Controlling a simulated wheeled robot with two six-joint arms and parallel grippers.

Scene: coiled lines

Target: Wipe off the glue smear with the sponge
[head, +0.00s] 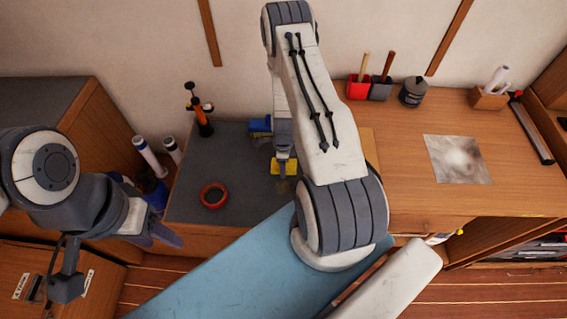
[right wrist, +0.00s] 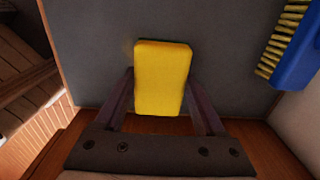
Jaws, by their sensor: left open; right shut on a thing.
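The yellow sponge (head: 284,167) is at the dark grey mat, below the right arm in the head view. In the right wrist view the sponge (right wrist: 161,78) stands between the two fingers of my right gripper (right wrist: 162,100), which is shut on it. Whether the sponge touches the mat is hard to tell. A faint yellow-brown smudge (right wrist: 127,46) shows beside the sponge's upper left edge and may be the glue smear; the rest may be hidden under the sponge. My left gripper (head: 164,234) is open and empty, left of the mat's front edge.
The dark grey mat (head: 240,180) carries a red-orange ring (head: 213,196) and an orange-black tool (head: 202,120). Red and grey cups, a dark jar (head: 414,92) and a greyish sheet (head: 458,160) are on the right counter.

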